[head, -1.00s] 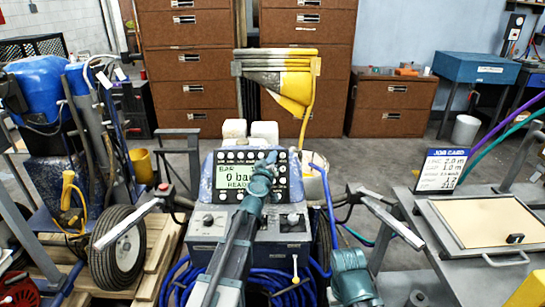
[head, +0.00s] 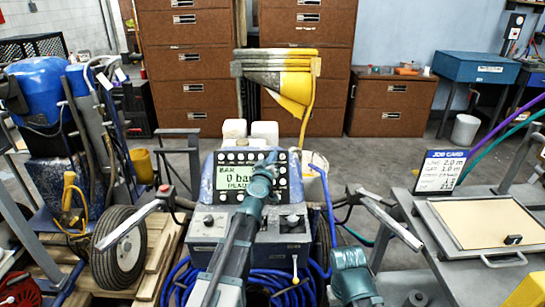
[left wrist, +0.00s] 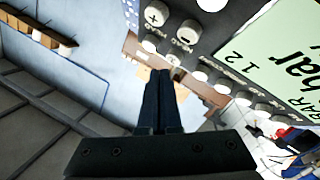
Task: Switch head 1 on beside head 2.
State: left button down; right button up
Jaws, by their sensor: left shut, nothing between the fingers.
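The striper's control panel (head: 208,182) stands upright at the middle of the head view, with rows of round buttons around a green display (head: 236,172). The display reads 0 bar, with a heads line below it partly covered by my arm. My left gripper (head: 271,157) is in front of the panel's right part. In the left wrist view its dark fingers (left wrist: 162,88) are together and empty, their tips close to a row of round buttons (left wrist: 200,76). Contact cannot be told. The display (left wrist: 280,60) there shows "bar" and the digits 1 2. My right gripper is not in view.
A job card (head: 441,170) stands on the grey bench (head: 408,205) at right. Handlebars (head: 128,226) reach out on both sides of the machine. Blue hose (head: 262,283) is coiled below the panel. A yellow pennant (head: 292,88) hangs behind.

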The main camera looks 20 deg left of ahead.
pick_arm(q)
jog(key=s+r+p, duration=0.1)
jog(key=s+d+r+p, duration=0.1)
jog(key=s+r+p, duration=0.1)
jog(key=shift+s+r+p, duration=0.25)
jog(key=shift+r+p, duration=0.05)
dwell(1.6)
